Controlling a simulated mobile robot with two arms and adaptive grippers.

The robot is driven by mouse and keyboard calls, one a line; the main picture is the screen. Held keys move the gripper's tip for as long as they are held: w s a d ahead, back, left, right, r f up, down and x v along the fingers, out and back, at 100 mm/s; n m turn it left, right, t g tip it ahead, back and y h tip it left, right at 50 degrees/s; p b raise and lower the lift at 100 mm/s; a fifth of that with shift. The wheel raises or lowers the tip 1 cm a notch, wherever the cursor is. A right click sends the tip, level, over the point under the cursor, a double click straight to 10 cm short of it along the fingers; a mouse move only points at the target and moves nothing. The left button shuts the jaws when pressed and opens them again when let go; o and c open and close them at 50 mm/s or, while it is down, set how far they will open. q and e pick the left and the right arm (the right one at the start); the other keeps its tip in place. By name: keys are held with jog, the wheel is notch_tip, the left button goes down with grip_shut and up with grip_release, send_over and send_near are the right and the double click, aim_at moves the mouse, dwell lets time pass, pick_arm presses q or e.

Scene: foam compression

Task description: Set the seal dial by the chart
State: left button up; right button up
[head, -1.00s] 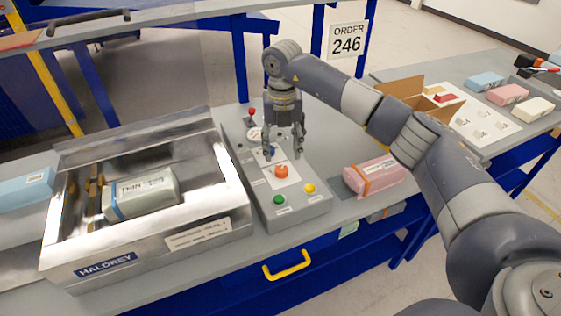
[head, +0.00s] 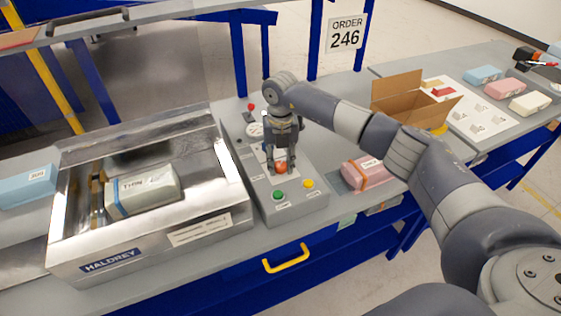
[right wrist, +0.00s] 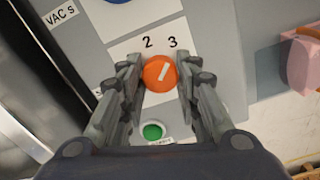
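The orange seal dial (head: 281,168) is on the grey control panel (head: 309,203), on a white plate. Any other numerals are hidden. A white sheet with small printed marks (head: 481,118) lies on the right table; I cannot read it. My left gripper is not in view.
A green button (head: 278,195) and yellow button (head: 308,184) sit just in front of the dial. The metal chamber (head: 150,245) at left holds a grey-green pack (head: 148,190). A pink pack (head: 365,174) and open cardboard box (head: 405,95) are to the right.

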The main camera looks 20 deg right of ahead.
dwell(0.3)
jog(key=shift+f+n+b, duration=0.15)
jog(key=shift+n+b, duration=0.45)
jog(key=shift+b, duration=0.05)
jog(key=shift+n+b, duration=1.05)
jog(key=shift+n, duration=0.05)
jog(key=n+b, duration=0.4)
jog(key=n, duration=0.1)
jog(key=n+b, duration=0.2)
jog(key=n, duration=0.3)
jog(key=shift+r+n+b, duration=0.2)
jog(key=shift+n+b, duration=0.7)
jog(key=shift+n, duration=1.3)
jog(key=shift+d, duration=0.1)
jog(key=o, duration=1.1)
